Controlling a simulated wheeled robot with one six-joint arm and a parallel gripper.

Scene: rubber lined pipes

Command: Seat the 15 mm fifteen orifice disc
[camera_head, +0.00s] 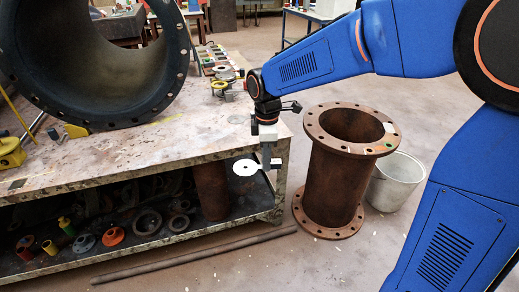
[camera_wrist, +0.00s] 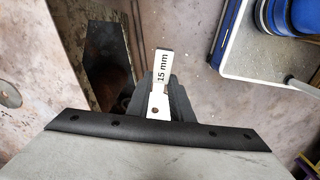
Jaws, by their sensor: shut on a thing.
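The orifice disc (camera_head: 246,168) is a pale round plate with a small dark centre hole. In the head view it hangs in the air just off the bench's right front end, roughly flat. My gripper (camera_head: 267,165) points down and is shut on the disc's tab. In the wrist view the white tab (camera_wrist: 160,72) reads "15 mm" and lies between the dark fingers (camera_wrist: 159,100). The round part of the disc is hidden in the wrist view. A yellow-rimmed fitting (camera_head: 219,86) with a pale disc (camera_head: 223,72) beside it stands on the bench behind my arm.
The bench (camera_head: 160,160) carries a large dark flanged pipe (camera_head: 100,115) at left and a row of coloured small items (camera_head: 212,58) at the back. A rusty flanged pipe (camera_head: 337,180) stands upright on the floor at right, beside a pale bucket (camera_head: 396,184). Loose parts fill the lower shelf.

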